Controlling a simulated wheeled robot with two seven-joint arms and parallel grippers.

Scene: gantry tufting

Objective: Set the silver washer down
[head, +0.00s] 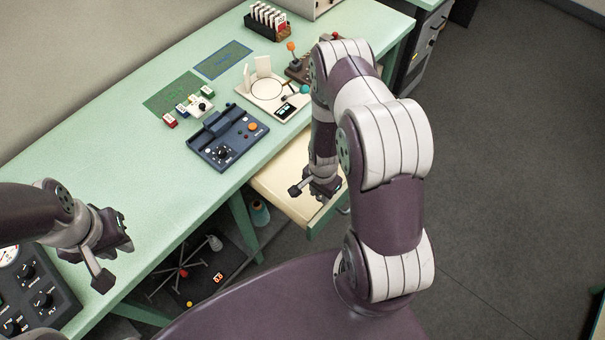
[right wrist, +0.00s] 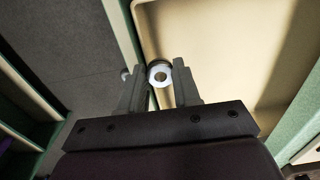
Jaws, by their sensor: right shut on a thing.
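The silver washer (right wrist: 160,75) is a small bright ring with a dark centre. In the right wrist view it sits between the fingertips of my right gripper (right wrist: 160,82), which is shut on it. In the head view my right gripper (head: 312,190) is over the open pale drawer (head: 285,180) at the bench front; the washer is too small to make out there. The drawer's bare floor also shows in the right wrist view (right wrist: 220,40). I cannot tell the gap between washer and drawer. My left gripper (head: 103,262) hangs at the bench's left front; its jaw state is unclear.
The green bench (head: 130,200) holds a blue control box (head: 228,137), a white fixture plate (head: 272,98), small coloured blocks (head: 170,120) and a black rack (head: 266,22). A dark gauge panel (head: 35,290) stands at lower left. The bench's left stretch is clear.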

